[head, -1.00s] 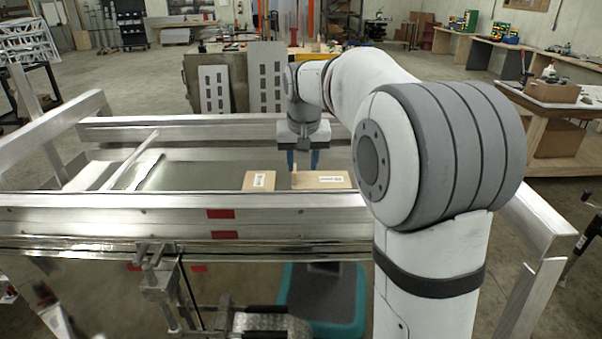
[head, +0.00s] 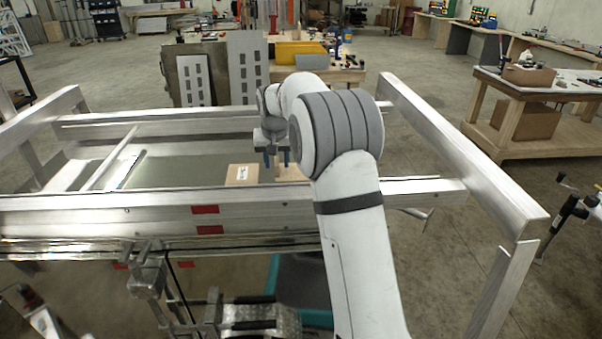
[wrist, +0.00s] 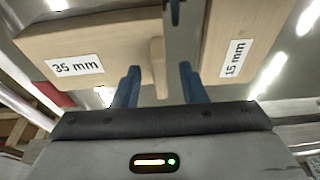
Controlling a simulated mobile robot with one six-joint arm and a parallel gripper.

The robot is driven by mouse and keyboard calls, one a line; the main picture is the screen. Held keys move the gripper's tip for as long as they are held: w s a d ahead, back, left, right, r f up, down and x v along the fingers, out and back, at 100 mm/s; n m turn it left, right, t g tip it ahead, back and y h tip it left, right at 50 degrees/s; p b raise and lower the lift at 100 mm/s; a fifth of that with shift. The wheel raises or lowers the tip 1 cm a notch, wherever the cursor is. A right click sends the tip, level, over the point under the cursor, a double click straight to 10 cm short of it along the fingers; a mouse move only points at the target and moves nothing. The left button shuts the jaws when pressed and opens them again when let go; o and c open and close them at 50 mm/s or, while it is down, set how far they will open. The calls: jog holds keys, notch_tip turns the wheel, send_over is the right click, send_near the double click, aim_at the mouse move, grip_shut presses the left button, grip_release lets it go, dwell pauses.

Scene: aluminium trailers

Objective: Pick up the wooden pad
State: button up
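A narrow, upright tan piece that looks like the wooden pad (wrist: 158,66) shows in the wrist view, beside the block labelled 35 mm (wrist: 100,45). My gripper (wrist: 160,84) is open, with its blue fingers apart on either side of the pad's lower end in the picture. Whether they touch it I cannot tell. A block labelled 15 mm (wrist: 245,40) lies to the right. In the head view my gripper (head: 276,160) points down above the trailer bed, near a labelled block (head: 242,175) and a second block (head: 291,173) partly hidden by my arm. The pad is not clear there.
The aluminium trailer's near rail (head: 120,222) runs between my base and the blocks, and its far rail (head: 180,122) lies behind. Grey slotted panels (head: 247,72) lean against a bench (head: 320,76) at the back. The bed left of the blocks is mostly clear.

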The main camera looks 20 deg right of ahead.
jog(key=shift+w+f, duration=0.15)
jog(key=shift+f, duration=0.35)
grip_shut()
jog(key=shift+r, duration=0.15)
